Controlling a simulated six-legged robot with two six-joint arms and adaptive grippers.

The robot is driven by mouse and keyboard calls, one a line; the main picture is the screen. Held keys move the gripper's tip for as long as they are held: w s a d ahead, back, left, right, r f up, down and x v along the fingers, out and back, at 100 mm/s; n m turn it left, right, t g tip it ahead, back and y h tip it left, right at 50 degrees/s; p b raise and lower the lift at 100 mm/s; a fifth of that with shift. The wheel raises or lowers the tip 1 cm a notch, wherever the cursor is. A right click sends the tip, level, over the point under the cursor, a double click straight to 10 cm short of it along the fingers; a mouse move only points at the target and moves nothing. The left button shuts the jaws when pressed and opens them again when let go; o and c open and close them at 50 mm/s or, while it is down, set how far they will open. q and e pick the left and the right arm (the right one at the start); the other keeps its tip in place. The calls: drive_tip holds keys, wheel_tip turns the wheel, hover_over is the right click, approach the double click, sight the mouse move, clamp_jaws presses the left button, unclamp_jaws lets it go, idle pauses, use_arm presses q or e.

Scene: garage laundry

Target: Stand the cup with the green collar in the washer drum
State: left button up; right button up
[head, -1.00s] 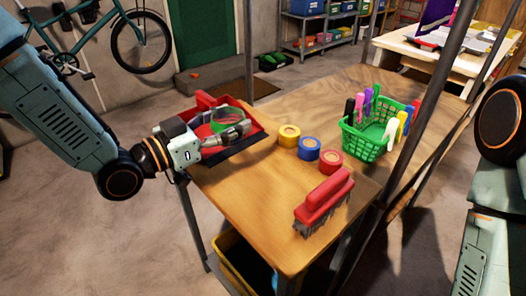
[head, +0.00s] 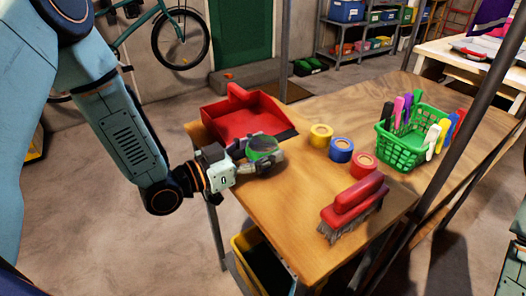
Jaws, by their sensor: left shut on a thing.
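My left gripper (head: 258,160) is shut on the cup with the green collar (head: 262,146), at the left part of the wooden table (head: 300,205). The cup looks greyish, with a green band showing between the fingers; the fingers hide part of it. It is in front of the red dustpan; I cannot tell whether it is clear of the tabletop. My right gripper is not in view. No washer drum is in view.
A red dustpan (head: 240,118) lies behind the cup. Yellow, blue and red tape rolls (head: 341,149), a red brush (head: 352,205) and a green basket (head: 401,150) with colored clips stand to the right. A yellow bin (head: 243,262) is below.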

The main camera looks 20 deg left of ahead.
use_arm(q)
drive_tip(key=shift+w+f, duration=0.1)
drive_tip(key=shift+w, duration=0.1)
drive_tip(key=shift+s+d, duration=0.1)
drive_tip(key=o, duration=0.6)
drive_tip(key=shift+c, duration=0.2)
drive_tip(key=o, duration=0.4)
drive_tip(key=shift+f, duration=0.1)
drive_tip(key=shift+r, duration=0.2)
